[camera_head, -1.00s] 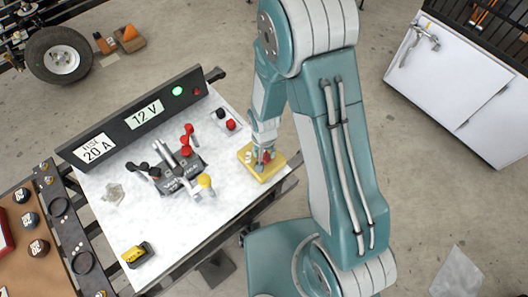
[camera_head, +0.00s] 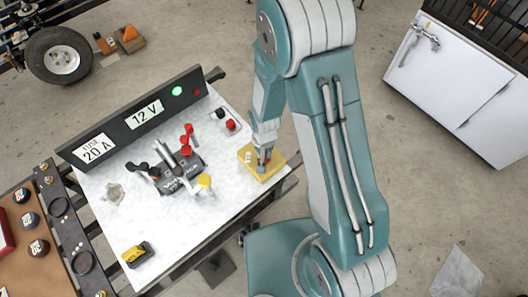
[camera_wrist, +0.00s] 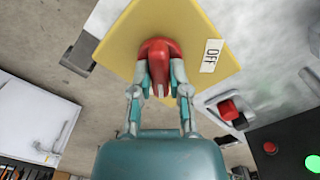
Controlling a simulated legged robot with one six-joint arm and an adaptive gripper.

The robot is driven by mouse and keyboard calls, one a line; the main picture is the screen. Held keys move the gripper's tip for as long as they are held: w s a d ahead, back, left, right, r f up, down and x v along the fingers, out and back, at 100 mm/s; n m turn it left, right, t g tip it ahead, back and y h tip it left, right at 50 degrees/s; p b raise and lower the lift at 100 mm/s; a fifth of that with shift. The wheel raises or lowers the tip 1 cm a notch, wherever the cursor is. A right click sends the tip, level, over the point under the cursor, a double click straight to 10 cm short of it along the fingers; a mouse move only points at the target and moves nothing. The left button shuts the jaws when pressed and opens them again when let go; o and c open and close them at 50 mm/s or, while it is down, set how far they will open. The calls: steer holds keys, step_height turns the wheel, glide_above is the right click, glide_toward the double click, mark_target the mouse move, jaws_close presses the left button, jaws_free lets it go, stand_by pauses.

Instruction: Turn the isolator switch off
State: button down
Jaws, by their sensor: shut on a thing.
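The isolator switch is a yellow plate (camera_head: 249,156) at the right end of the white bench top, with a red handle (camera_wrist: 160,58) at its middle. A white label reading OFF (camera_wrist: 211,55) lies on the plate, right of the handle in the wrist view. My gripper (camera_wrist: 161,82) is shut on the red handle, one finger on each side. In the wrist view the handle's narrow end points down toward my wrist, not at the OFF label. My gripper also shows in the head view (camera_head: 263,158), where it partly hides the handle.
Red and black terminals (camera_head: 231,125) stand behind the switch. A black panel (camera_head: 130,117) with a lit green lamp (camera_head: 177,91) runs along the bench's back. Grey clamps with red and black levers (camera_head: 180,170) sit mid-bench. A yellow-black block (camera_head: 137,253) lies at the front left.

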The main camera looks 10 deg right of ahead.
steer(key=n, duration=0.4)
steer(key=shift+n, duration=0.4)
steer(key=n, duration=0.4)
steer(key=shift+n, duration=0.3)
steer(key=n, duration=0.4)
steer(key=shift+n, duration=2)
steer(key=c, duration=0.6)
jaws_free()
